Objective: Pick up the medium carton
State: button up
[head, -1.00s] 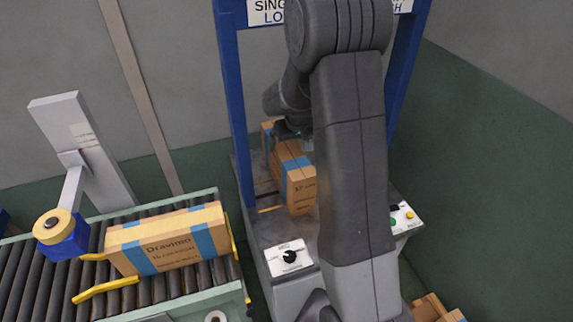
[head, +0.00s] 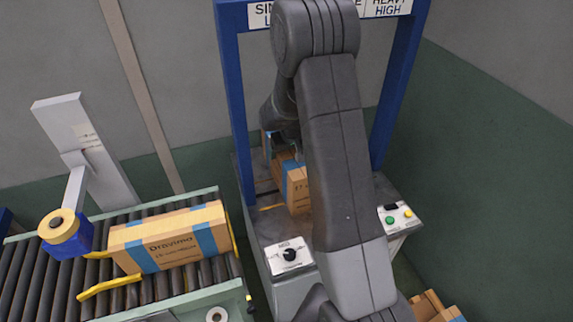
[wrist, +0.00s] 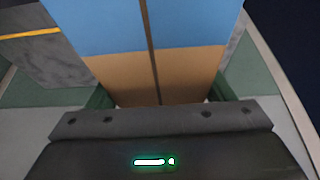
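A tan carton with blue tape (head: 297,192) stands on the grey machine top inside the blue frame, partly hidden by my arm. My gripper (head: 283,150) is at its upper far end, largely hidden behind my arm. In the wrist view the carton (wrist: 150,72) fills the middle just beyond the gripper's dark palm, with its seam running away from me. Dark finger-like shapes show at both sides of it; whether they touch is unclear. A second tan carton with blue tape (head: 174,246) lies on the roller conveyor. I cannot read which carton is medium.
The roller conveyor (head: 25,275) with yellow guides (head: 108,288) is at left, under a blue and yellow device (head: 65,232). Blue frame posts (head: 238,120) flank the machine top. A dial panel (head: 290,257) and a button panel (head: 398,215) sit at its front. More cartons (head: 430,305) are at lower right.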

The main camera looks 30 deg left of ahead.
jog(key=c, duration=1.4)
jog(key=shift+r, duration=0.15)
